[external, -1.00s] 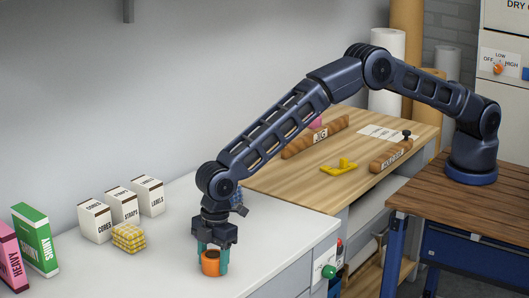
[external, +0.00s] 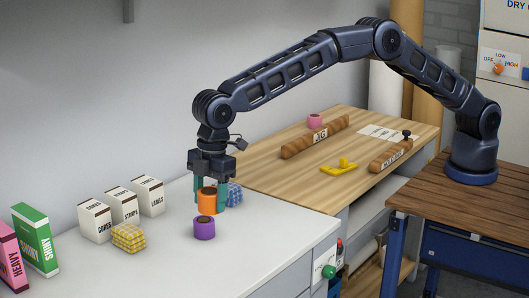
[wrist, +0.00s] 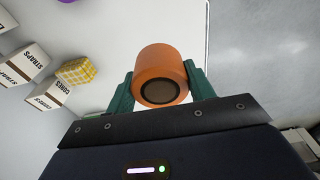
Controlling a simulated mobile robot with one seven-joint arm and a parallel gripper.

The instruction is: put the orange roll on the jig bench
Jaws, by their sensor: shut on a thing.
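The orange roll (external: 208,200) is held between the teal fingers of my gripper (external: 209,193), above the white counter. In the wrist view the orange roll (wrist: 160,72) sits between both fingers (wrist: 160,85), with its dark round end toward the camera. The jig bench (external: 275,175) has a light wood top and stands behind and right of my gripper. It bears a brown block labelled JIG (external: 315,138).
A purple roll (external: 204,229) stands on the white counter (external: 150,270) just below my gripper. A blue checked block (external: 235,194) is close behind. On the bench are a pink roll (external: 314,121), a yellow piece (external: 339,167) and another brown block (external: 391,156). Its front left is clear.

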